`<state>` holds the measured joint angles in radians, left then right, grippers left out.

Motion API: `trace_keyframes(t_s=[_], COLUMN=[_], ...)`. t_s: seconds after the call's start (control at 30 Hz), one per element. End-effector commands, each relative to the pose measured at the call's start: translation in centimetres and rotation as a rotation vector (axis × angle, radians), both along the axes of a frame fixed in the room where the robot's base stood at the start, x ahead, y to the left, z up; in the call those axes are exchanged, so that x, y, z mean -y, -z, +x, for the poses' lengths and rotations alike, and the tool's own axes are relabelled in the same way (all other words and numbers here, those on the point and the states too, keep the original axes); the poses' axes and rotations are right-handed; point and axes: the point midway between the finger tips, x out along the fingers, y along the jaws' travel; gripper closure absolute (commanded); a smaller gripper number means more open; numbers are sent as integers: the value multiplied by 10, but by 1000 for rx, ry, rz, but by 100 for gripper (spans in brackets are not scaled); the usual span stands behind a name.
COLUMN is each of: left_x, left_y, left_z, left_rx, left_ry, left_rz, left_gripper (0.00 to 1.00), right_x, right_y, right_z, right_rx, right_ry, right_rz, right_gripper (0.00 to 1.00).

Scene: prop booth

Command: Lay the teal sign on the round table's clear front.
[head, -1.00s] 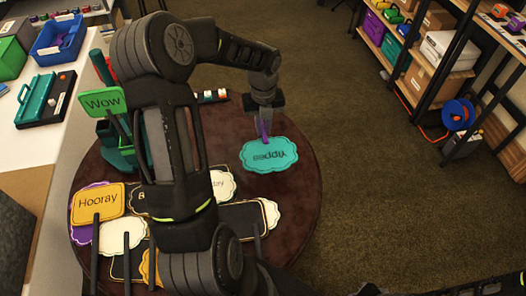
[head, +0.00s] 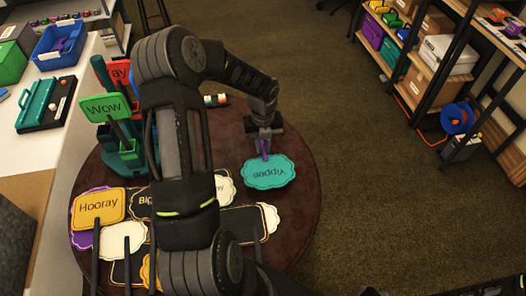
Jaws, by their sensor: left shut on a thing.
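The teal sign (head: 269,174), reading "Yippee" upside down in the picture, is over the right part of the dark brown round table (head: 300,215). My left gripper (head: 264,146) is shut on the sign's purple stick and points down at the sign's far edge. Whether the sign touches the table or hangs just above it, I cannot tell. My left arm hides the middle of the table. My right gripper is not in view.
Several signs, including an orange "Hooray" (head: 97,207), crowd the table's near left. A green holder (head: 122,160) with a green "Wow" sign (head: 105,107) stands at the far left. The table's right side around the teal sign looks bare.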

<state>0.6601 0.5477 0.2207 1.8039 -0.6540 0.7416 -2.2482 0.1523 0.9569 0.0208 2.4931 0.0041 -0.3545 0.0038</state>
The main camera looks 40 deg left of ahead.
Motion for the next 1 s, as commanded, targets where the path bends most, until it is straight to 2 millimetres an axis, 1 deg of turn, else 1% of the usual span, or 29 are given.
trace_keyframes(t_s=[0.13, 0.23, 0.63, 0.67, 0.7, 0.9, 1.0], left_x=[1, 1, 0, 0, 0, 0, 0], left_y=[20, 31, 38, 36, 36, 36, 36], left_z=[-1, -1, 0, 0, 0, 0, 0], left_rx=[-4, -3, -1, -1, -1, -1, -1], left_ry=[1, 1, 0, 0, 0, 0, 0], left_rz=[-2, -2, -1, -1, -1, -1, -1], left_gripper=[100, 100, 100, 84, 80, 64, 64], right_x=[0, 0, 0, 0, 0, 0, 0], right_y=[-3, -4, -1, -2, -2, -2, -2], right_z=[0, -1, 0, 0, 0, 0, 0], right_rx=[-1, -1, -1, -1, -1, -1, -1], right_ry=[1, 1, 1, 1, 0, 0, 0], right_rz=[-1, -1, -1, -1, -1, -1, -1], right_gripper=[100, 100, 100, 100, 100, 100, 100])
